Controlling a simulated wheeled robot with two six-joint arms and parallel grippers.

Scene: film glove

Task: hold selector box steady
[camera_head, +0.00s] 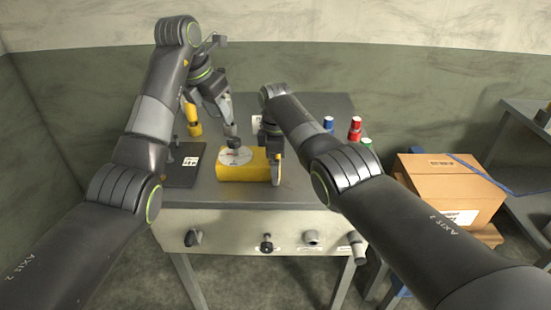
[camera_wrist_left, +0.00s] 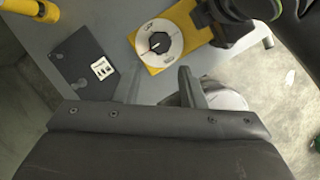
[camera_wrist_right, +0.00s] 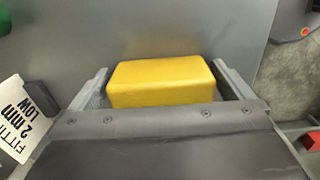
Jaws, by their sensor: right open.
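The yellow selector box (camera_head: 243,172) lies on the grey table, with a white dial and a dark knob (camera_head: 234,143) on its top. In the left wrist view, the dial (camera_wrist_left: 148,49) lies ahead of my left fingers. My left gripper (camera_head: 230,130) is above and behind the box, open and empty. My right gripper (camera_head: 272,165) is at the box's right end, partly hidden by its own wrist. In the right wrist view, the yellow box end (camera_wrist_right: 160,82) sits between the open fingers, with a small gap showing at the right finger.
A black plate (camera_head: 184,168) with a white label lies left of the box. A yellow cylinder (camera_head: 194,121) stands behind it. Blue (camera_head: 328,124), red (camera_head: 355,128) and green-capped items stand at the right. Knobs stick out from the table's front. A cardboard box (camera_head: 450,185) stands right of the table.

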